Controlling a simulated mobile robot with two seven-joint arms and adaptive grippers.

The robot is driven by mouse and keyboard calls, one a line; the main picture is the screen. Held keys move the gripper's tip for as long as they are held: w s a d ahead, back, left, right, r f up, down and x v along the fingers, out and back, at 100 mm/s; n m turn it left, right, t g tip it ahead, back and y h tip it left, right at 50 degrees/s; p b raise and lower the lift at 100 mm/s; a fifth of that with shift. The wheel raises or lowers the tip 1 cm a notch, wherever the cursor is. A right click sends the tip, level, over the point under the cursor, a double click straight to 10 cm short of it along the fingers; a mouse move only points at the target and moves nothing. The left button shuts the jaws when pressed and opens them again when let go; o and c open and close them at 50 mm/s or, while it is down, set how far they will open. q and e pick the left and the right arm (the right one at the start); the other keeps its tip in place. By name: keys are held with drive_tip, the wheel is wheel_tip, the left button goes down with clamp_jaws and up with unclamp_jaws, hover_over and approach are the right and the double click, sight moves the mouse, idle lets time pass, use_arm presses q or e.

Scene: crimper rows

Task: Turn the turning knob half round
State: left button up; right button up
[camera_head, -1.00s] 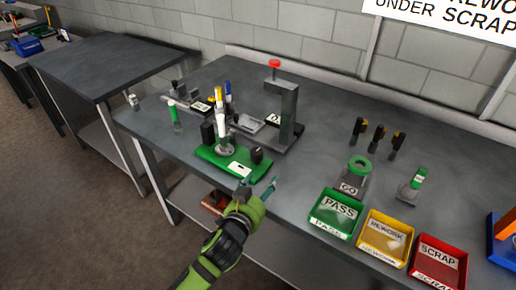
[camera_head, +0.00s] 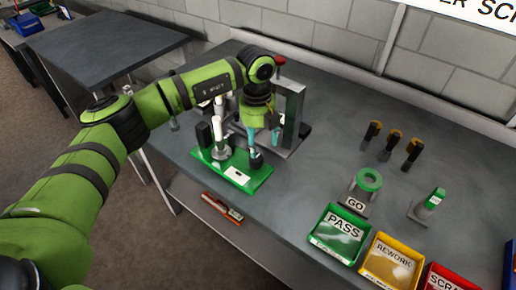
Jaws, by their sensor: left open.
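A green base plate (camera_head: 246,181) lies on the grey bench and carries a small black knob (camera_head: 257,161) near its right end, which I take to be the turning knob. A white label (camera_head: 236,175) lies beside it, and a grey round mount with a white upright part (camera_head: 219,142) stands to the left. My left gripper (camera_head: 263,139) points down, open, with its teal fingertips just above and around the knob's top. I cannot tell whether they touch it. My arm hides part of the fixture behind. My right gripper is not in view.
A grey press stand (camera_head: 292,110) with a red knob rises close behind the gripper. Green PASS (camera_head: 341,229), yellow REWORK (camera_head: 393,260) and red SCRAP bins line the right front. A ring gauge (camera_head: 369,180) and several black-and-orange pieces (camera_head: 394,141) stand right. A red item lies below.

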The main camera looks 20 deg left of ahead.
sight(256, 162)
use_arm(q)
drive_tip(key=shift+a+r, duration=0.1)
drive_tip(key=shift+a, duration=0.4)
drive_tip(key=shift+f+p, duration=0.3)
drive_tip(key=shift+p, duration=0.05)
wheel_tip(256, 162, down, 5)
drive_tip(key=shift+p, duration=0.95)
drive_tip(key=shift+f, duration=0.5)
drive_tip(key=shift+c, duration=0.4)
drive_tip(key=c, duration=1.1)
